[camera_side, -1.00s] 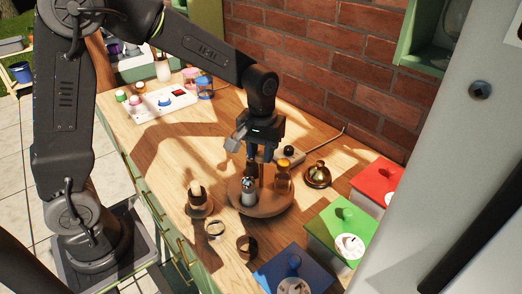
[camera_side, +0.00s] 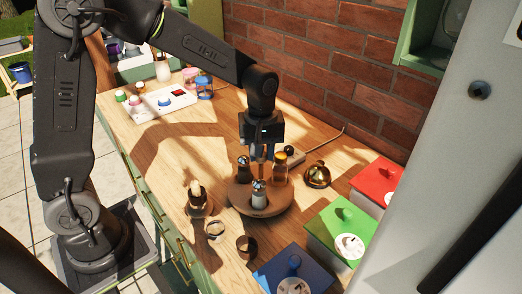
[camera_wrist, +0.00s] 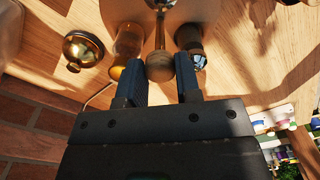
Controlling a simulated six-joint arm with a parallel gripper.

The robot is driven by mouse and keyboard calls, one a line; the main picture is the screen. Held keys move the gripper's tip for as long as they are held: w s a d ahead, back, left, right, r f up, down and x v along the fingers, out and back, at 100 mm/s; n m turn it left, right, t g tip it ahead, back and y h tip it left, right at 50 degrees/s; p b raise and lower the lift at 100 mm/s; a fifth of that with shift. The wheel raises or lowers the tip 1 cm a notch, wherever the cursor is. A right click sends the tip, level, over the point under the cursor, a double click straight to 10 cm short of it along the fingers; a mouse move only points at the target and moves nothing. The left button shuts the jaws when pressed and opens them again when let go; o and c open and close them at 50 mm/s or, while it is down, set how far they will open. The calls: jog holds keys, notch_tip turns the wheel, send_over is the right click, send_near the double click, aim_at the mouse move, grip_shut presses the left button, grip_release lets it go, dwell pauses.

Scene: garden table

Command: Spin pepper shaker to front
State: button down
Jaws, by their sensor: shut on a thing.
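A round wooden turntable (camera_side: 240,199) stands on the table in the side view. A light shaker with a metal top (camera_side: 259,196) is at its front edge. A dark shaker with a metal top (camera_side: 243,170), which looks like the pepper shaker, is at its left back; it also shows in the wrist view (camera_wrist: 188,38). An amber-filled glass bottle (camera_side: 281,169) is at its right back. My gripper (camera_side: 261,156) points straight down over the turntable's middle, shut on the central wooden knob (camera_wrist: 160,66). The knob is mostly hidden in the side view.
A brass bell-like object (camera_side: 317,175) is right of the turntable. Green (camera_side: 338,225), red (camera_side: 378,182) and blue (camera_side: 290,270) boxes stand at right.

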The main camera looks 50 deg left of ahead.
jog(key=shift+n, duration=7.2)
jog(key=c, duration=0.8)
grip_release()
jog(key=shift+r, duration=0.1)
notch_tip(320, 180, up, 14)
